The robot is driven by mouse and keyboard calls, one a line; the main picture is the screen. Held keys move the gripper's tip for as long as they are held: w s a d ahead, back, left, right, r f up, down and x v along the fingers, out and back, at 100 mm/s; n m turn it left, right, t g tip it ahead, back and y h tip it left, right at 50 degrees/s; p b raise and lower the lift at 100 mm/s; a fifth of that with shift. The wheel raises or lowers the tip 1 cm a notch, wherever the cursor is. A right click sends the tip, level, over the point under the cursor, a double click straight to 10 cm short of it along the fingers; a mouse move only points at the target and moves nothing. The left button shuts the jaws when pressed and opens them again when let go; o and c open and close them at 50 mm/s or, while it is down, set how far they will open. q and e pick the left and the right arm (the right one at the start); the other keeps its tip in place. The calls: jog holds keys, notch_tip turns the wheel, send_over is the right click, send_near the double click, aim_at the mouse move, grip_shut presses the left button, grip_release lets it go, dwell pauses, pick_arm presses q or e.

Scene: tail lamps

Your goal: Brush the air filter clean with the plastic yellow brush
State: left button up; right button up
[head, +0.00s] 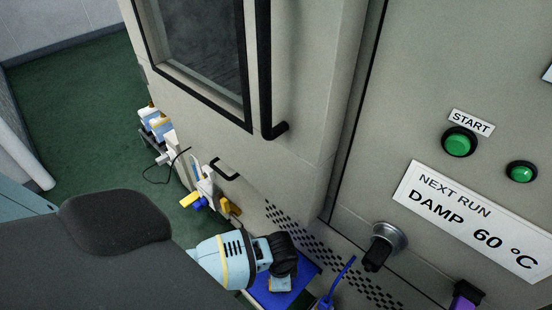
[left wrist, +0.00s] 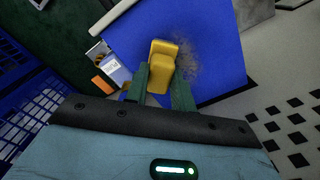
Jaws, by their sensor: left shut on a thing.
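My left gripper (left wrist: 160,82) is shut on the yellow brush (left wrist: 162,62), which sticks out between its two green fingers in the left wrist view. The brush is over a flat blue panel (left wrist: 218,45) with a patch of grey dust (left wrist: 188,66) just right of the brush. I cannot tell whether the brush touches the panel, or whether the panel is the air filter itself. In the head view the blue panel (head: 300,283) lies under my left wrist at bottom centre, and the brush is hidden there. My right gripper is not in view.
A cabinet with a dark window, a black handle (head: 268,80) and green buttons (head: 458,142) rises beside the panel. A blue handled thing (head: 337,285) stands right of my wrist. A blue crate (left wrist: 30,118) is at left in the left wrist view.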

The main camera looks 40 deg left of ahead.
pick_arm(q)
jog(key=shift+s+d+f, duration=0.1)
jog(key=shift+d, duration=1.05)
jog(key=shift+w+p, duration=0.3)
jog(key=shift+w, duration=0.35)
jog(key=shift+a+p, duration=0.3)
jog(key=shift+a, duration=0.85)
jog(key=shift+a+f, duration=0.1)
jog(key=shift+a, duration=0.6)
